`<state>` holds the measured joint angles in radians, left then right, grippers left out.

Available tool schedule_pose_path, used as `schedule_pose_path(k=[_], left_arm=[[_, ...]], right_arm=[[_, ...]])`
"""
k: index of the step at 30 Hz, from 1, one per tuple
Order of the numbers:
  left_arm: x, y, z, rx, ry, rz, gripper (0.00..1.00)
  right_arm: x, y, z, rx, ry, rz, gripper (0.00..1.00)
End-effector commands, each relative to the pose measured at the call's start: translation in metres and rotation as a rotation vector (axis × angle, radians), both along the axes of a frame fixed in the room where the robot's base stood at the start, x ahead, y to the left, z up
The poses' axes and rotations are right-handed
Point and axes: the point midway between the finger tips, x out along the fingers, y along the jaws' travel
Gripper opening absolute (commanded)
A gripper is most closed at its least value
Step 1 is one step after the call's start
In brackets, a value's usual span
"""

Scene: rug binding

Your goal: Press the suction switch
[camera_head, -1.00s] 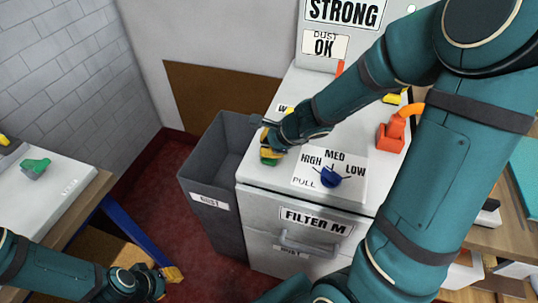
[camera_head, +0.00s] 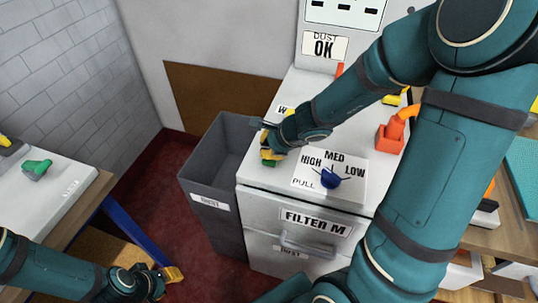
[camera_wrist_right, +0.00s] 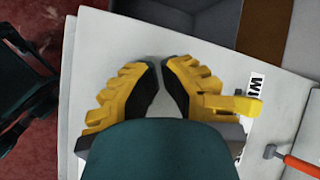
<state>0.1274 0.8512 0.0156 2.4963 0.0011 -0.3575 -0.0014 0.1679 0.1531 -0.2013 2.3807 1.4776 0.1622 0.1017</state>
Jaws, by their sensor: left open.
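My right gripper (camera_head: 268,158) is low over the front left of the white machine top (camera_head: 345,208), left of the blue dial (camera_head: 330,177). A yellow lever (camera_wrist_right: 240,106) on a grey base is beside the right finger, near a partly hidden label. I cannot tell whether this is the suction switch or whether the gripper touches it. The display (camera_head: 343,12) shows dashes. My left gripper (camera_head: 176,274) is open and empty at lower left.
A grey bin (camera_head: 212,195) stands against the machine's left side. An orange hose fitting (camera_head: 392,137) rises at the machine's right.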

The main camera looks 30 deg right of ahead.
Motion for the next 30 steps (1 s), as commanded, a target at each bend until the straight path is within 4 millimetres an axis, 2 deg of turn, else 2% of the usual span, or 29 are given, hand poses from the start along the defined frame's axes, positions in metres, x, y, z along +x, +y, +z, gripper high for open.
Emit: schedule_pose_path(k=[6,19,30], left_arm=[[0.0,0.0,0.013,0.0,0.0,0.0,0.36],[0.0,0.0,0.016,0.0,0.0,0.0,0.36],[0.0,0.0,0.047,0.0,0.0,0.0,0.36]], right_arm=[[0.0,0.0,0.014,0.0,-0.001,0.0,0.0],[0.0,0.0,0.017,0.0,-0.001,0.0,0.0],[0.0,0.0,0.05,0.001,-0.001,0.0,0.0]])
